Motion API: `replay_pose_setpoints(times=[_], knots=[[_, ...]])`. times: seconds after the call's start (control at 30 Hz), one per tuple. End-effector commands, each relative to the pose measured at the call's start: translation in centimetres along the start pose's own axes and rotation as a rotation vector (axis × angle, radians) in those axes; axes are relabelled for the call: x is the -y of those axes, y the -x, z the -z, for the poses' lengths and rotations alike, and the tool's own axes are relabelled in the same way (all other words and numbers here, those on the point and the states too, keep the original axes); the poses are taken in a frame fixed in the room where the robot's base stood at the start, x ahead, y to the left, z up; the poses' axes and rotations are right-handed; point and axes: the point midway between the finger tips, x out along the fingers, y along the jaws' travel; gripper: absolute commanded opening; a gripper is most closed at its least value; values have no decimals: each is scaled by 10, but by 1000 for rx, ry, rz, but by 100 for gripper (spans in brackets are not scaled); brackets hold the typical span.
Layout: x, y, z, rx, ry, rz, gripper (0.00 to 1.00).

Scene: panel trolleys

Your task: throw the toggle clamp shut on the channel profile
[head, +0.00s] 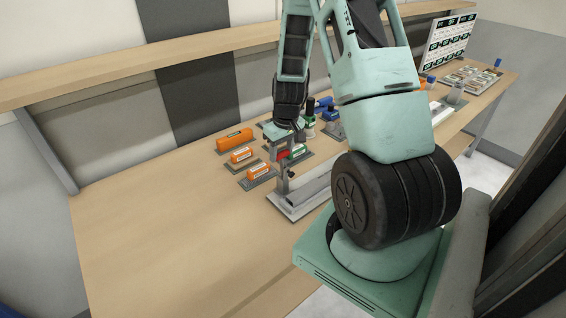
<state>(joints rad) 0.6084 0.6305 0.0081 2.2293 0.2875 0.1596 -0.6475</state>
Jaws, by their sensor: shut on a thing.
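The toggle clamp (284,176) is a small grey metal fixture on the near part of the bench, with a bit of red (283,155) at its handle. My gripper (283,148) points down over it and is shut on the red handle; the fingers are small and partly hidden here. The pale grey channel profile (311,192) lies along a grey base plate (284,211) by the clamp and runs right, behind my arm. Whether the clamp's arm presses on the profile is too small to tell.
Several orange blocks (235,139) on grey plates stand left of the clamp. Blue and green-labelled items (309,122) stand close behind my gripper. A white chart board (447,47) and more parts are at the far right. The bench's left part (150,225) is clear.

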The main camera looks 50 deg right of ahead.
Motion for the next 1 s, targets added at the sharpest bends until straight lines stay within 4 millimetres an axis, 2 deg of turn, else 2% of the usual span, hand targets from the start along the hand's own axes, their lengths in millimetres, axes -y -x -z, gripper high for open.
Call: replay_pose_setpoints(times=[0.33, 0.77, 1.0], knots=[[0, -5, 19, -6, 2, -2, 29], [0, -6, 21, -7, 2, -2, 29], [0, -12, 32, -7, 2, -2, 29]])
